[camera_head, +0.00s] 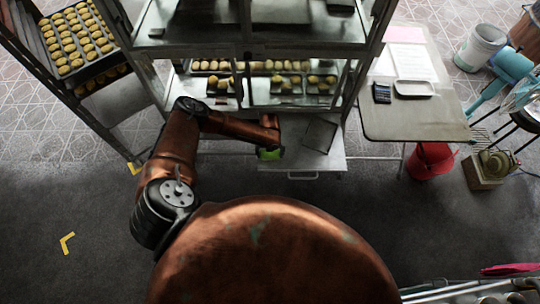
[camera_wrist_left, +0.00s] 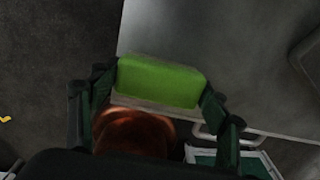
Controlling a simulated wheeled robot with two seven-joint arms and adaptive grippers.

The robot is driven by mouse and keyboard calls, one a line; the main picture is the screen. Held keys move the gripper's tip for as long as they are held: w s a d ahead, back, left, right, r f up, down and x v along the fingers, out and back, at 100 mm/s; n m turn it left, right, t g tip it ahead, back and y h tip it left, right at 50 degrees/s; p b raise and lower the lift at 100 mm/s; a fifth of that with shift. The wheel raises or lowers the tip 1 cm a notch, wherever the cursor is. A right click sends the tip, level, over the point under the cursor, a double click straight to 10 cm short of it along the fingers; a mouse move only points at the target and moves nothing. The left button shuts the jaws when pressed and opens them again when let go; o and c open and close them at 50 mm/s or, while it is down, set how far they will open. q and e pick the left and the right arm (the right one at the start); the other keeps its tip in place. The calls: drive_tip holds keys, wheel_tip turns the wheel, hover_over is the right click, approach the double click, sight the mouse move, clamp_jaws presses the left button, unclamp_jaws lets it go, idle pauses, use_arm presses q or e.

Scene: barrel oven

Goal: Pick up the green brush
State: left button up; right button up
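The green brush (camera_wrist_left: 158,80) shows as a bright green block in the left wrist view. It lies between the two fingertips of my left gripper (camera_wrist_left: 160,84), with one fingertip close against each end. I cannot tell whether the fingers press on it or only stand beside it. In the head view the green brush (camera_head: 269,154) shows just below my left gripper (camera_head: 270,146), at the left front corner of a grey metal surface (camera_head: 325,160). The arm hides part of it there. My right gripper is not in view.
A glass-sided rack (camera_head: 250,55) with trays of pastries stands just behind the metal surface. A table (camera_head: 420,118) is to the right, with a red bucket (camera_head: 430,160) beside it. A pastry rack (camera_head: 78,40) stands at the left.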

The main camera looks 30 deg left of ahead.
sight(270, 153)
use_arm(q)
drive_tip(key=c, duration=0.6)
drive_tip(key=shift+c, duration=0.2)
drive_tip(key=shift+r, duration=0.55)
wheel_tip(270, 153, up, 2)
drive_tip(key=shift+r+p, duration=0.25)
drive_tip(key=shift+p, duration=0.05)
drive_tip(key=s+d+r+p, duration=0.1)
drive_tip(key=s+d+r, duration=0.5)
drive_tip(key=s+r, duration=0.3)
drive_tip(key=s, duration=0.3)
drive_tip(key=shift+s+d+r+p, duration=0.15)
drive_tip(key=shift+d+r+p, duration=0.15)
drive_tip(key=shift+d, duration=0.1)
